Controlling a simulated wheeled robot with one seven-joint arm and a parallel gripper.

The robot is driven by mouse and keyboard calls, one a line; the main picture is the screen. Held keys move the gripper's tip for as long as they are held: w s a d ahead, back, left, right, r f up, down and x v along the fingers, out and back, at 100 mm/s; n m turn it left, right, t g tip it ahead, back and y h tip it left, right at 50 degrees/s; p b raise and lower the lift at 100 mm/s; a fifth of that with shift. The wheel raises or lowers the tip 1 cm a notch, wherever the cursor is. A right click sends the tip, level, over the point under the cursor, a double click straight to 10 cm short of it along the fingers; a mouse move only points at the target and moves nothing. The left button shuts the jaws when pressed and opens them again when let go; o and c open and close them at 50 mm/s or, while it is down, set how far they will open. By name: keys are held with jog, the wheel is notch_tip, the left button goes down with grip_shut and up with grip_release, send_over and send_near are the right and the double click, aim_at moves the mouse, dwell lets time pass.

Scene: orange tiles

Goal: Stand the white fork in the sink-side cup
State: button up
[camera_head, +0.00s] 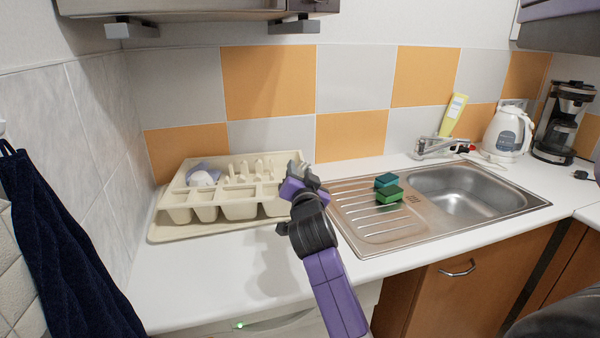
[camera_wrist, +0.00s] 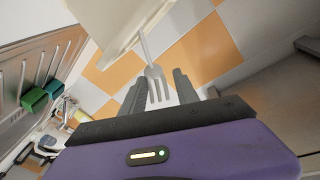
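The white fork (camera_wrist: 154,72) shows in the wrist view, its tines toward my palm and its handle running away toward the beige rack (camera_wrist: 105,22). My gripper (camera_head: 297,165) is at the right end of that rack in the head view. In the wrist view its two fingers stand apart on either side of the fork's head, with gaps visible. The handle's far end meets the rack's edge in the picture; I cannot tell whether it is inside. I cannot make out the fork in the head view. The sink-side cup (camera_head: 272,206) is the rack's rightmost front compartment, partly behind my gripper.
The rack (camera_head: 160,232) stands on a white counter against tiles, with a whitish item (camera_head: 203,177) inside. Green sponges (camera_head: 389,194) lie on the drainboard beside the sink (camera_head: 475,190). A kettle (camera_head: 507,132) and coffee maker (camera_head: 565,120) stand far right. Cupboards hang above.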

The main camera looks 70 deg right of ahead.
jog(key=shift+o, duration=0.5)
jog(key=shift+s+a+f, duration=0.1)
jog(key=shift+a, duration=0.1)
jog(key=b+v, duration=0.1)
jog(key=v, duration=0.6)
jog(key=shift+a, duration=0.2)
dwell(0.5)
